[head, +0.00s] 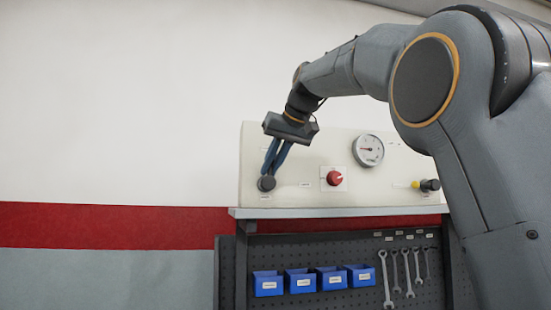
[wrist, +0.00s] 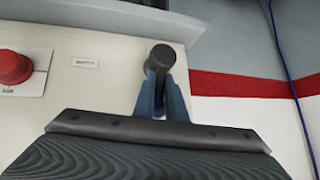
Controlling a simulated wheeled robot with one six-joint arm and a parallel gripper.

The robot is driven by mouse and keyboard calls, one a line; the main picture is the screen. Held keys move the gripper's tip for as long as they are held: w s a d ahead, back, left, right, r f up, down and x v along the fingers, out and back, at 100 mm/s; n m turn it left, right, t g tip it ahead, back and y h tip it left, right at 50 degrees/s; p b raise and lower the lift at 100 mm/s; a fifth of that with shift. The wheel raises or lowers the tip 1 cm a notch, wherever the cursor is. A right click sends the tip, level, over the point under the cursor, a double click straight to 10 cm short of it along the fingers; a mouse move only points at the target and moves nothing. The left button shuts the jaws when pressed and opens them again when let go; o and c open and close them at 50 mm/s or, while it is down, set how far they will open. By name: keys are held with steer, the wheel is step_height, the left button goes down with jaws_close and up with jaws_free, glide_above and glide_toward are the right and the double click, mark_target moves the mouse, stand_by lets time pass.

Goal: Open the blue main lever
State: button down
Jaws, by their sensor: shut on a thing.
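The main lever shows as a dark round hub (head: 266,183) at the lower left of the white panel. The same hub (wrist: 159,60) is at the upper middle of the wrist view. My gripper (head: 272,165) reaches down from above right, its blue-grey fingers close around the lever at the hub. In the wrist view the fingers (wrist: 163,92) are on either side of the lever just below the hub. The gripper is shut on the lever. The fingers mostly hide the lever's blue arm, so its exact angle is hard to tell.
The panel (head: 300,145) also carries a red knob (head: 334,178), a round gauge (head: 368,150) and a yellow-tipped dark valve (head: 430,185). A grey ledge (head: 340,211) runs beneath. Blue bins (head: 300,281) and several wrenches (head: 387,280) hang below. The wall left is clear.

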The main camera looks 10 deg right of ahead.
steer(key=shift+a+r+n+h+p, duration=0.3)
steer(key=shift+a+r+h+p, duration=0.1)
steer(key=shift+r+h+p, duration=0.15)
steer(key=c, duration=1.8)
jaws_free()
steer(key=shift+w, duration=0.1)
steer(key=shift+f, duration=0.2)
steer(key=b+v, duration=0.2)
steer(key=v, duration=0.5)
steer(key=shift+s+r, duration=0.25)
steer(key=shift+s, duration=0.1)
steer(key=shift+a, duration=0.1)
